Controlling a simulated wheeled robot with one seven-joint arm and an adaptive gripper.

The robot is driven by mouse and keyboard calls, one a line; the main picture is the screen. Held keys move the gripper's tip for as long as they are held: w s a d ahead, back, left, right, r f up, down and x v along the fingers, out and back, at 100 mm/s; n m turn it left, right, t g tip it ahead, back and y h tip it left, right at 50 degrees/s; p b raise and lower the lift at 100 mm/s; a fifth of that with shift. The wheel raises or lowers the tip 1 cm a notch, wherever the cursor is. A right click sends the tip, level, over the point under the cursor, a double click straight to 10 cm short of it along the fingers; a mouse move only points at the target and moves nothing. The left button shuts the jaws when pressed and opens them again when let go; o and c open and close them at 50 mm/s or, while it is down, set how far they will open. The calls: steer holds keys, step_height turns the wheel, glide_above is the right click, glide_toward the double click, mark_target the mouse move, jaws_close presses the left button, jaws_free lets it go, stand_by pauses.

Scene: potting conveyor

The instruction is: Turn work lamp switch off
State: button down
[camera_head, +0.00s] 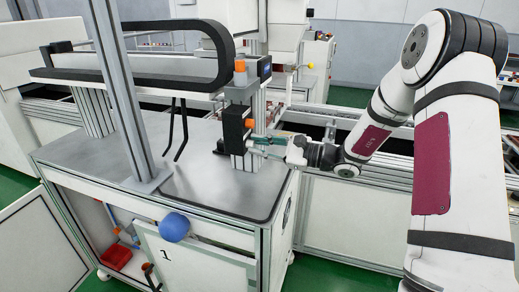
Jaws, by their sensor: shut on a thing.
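A black switch box (233,130) with orange parts stands upright on a short metal post near the right edge of the grey worktop. My gripper (254,143) reaches in from the right, roughly level, with its fingertips against the box's right side just below an orange knob (250,123). It is shut on a small part there, which looks like the switch. The fingers mostly hide this part, so its position cannot be told. No lit work lamp can be made out.
The grey worktop (205,190) is mostly bare. A metal upright (118,90) and a black cable chain (222,50) stand left of and above the box. Conveyor rails (340,120) run behind my arm.

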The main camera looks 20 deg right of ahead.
steer(key=shift+n+b, duration=0.5)
steer(key=shift+n, duration=0.6)
steer(key=c, duration=1.7)
jaws_free()
steer(key=shift+d, duration=0.1)
steer(key=v, duration=1.2)
